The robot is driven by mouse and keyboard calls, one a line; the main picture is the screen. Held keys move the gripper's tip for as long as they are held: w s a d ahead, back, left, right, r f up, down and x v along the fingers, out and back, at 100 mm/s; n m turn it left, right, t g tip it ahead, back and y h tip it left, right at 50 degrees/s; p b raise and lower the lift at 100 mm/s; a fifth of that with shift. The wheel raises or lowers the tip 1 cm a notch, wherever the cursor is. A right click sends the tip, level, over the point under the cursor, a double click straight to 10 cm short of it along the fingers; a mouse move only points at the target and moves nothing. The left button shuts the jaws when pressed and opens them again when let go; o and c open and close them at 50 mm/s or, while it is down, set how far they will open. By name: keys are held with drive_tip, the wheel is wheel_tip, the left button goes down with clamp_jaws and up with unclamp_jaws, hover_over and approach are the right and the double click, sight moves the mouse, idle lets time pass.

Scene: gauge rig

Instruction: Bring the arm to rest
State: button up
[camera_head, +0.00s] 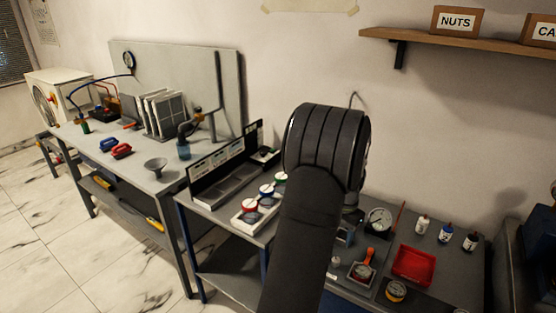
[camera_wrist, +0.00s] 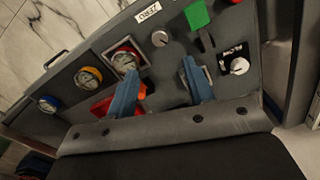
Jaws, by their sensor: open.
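My gripper (camera_wrist: 160,84) shows in the wrist view as two blue fingers set well apart, with nothing held between them. It hangs above a grey bench panel (camera_wrist: 65,130). A red tray (camera_wrist: 103,106) is partly hidden by the left finger. In the head view my dark arm rises in front of the bench, and the fingers are hidden behind it.
In the head view, a dial gauge (camera_head: 379,220), a red tray (camera_head: 414,266) and small bottles (camera_head: 446,233) crowd the bench right of my arm. A wooden shelf (camera_head: 470,43) juts out upper right. Floor (camera_head: 40,240) at left is clear.

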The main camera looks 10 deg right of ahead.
wheel_tip(320, 180, down, 12)
drive_tip(key=shift+r, duration=0.1)
drive_tip(key=shift+n, duration=1.7)
